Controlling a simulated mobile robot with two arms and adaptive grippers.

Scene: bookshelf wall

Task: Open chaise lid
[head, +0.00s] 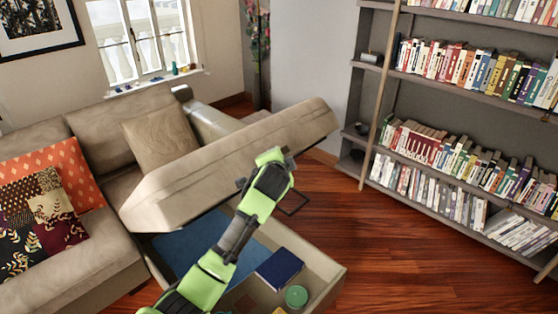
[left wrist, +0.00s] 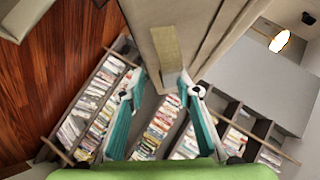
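The beige chaise lid (head: 235,160) is raised and tilted above the chaise's storage box (head: 325,285) in the head view. The open box shows inside below it. My left arm reaches up from the bottom to the lid's front edge; its fingertips are not clear there. In the left wrist view the lid's underside or edge (left wrist: 208,25) is at the top, with a beige tab (left wrist: 166,50) hanging from it. My left gripper (left wrist: 164,77) has its teal fingers spread, with the tab's end between the tips. Firm contact cannot be seen. My right gripper is in neither view.
The box holds a blue sheet (head: 195,245), a dark blue book (head: 279,269) and a green round item (head: 296,296). The sofa (head: 75,270) with cushions is at left. A bookshelf (head: 375,95) stands at right. Wooden floor (head: 400,250) is clear between.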

